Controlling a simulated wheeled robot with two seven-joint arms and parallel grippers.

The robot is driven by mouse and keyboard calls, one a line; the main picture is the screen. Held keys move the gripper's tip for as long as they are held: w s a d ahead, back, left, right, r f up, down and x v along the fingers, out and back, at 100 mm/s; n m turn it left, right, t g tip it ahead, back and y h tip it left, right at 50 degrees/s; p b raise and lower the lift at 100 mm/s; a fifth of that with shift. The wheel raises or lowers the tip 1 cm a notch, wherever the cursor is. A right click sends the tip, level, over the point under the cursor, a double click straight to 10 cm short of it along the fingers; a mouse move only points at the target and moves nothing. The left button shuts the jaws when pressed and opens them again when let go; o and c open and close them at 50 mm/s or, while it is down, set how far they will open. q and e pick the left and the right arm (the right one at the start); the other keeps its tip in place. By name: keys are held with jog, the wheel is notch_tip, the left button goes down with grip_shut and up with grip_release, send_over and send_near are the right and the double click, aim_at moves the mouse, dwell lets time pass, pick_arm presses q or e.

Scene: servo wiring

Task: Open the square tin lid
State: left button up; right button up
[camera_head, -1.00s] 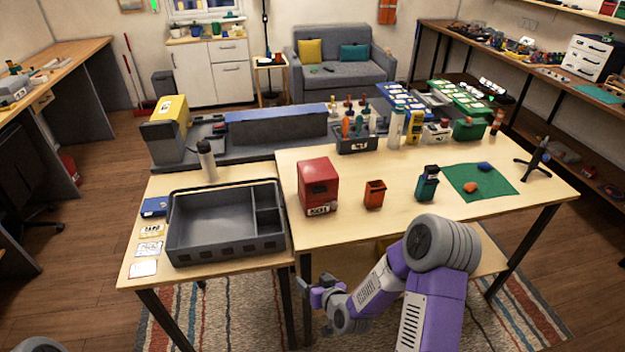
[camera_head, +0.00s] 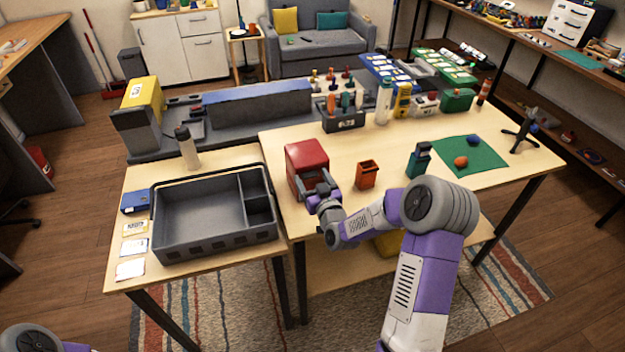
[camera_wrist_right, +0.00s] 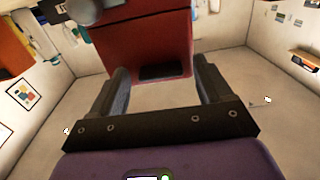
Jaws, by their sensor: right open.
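The red square tin (camera_head: 305,156) stands on the wooden table near its front left part, and its top looks closed. My right gripper (camera_head: 318,190) is at the near side of the tin and hides the lower part of its front. In the right wrist view the red tin (camera_wrist_right: 150,42) lies ahead, with a dark recess low on its face. The two fingers of the right gripper (camera_wrist_right: 163,78) are spread apart with nothing between them. I cannot tell whether they touch the tin. Only a piece of my left arm shows at the lower left; its gripper is out of view.
A grey tray (camera_head: 214,215) fills the lower table at left, beside a bottle (camera_head: 187,149). An orange bin (camera_head: 366,175) and a teal holder (camera_head: 418,161) stand right of the tin. A tool caddy (camera_head: 343,122) is behind. Bare tabletop lies between them.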

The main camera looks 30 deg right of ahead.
jog(key=shift+w, duration=0.15)
grip_shut()
dwell(0.4)
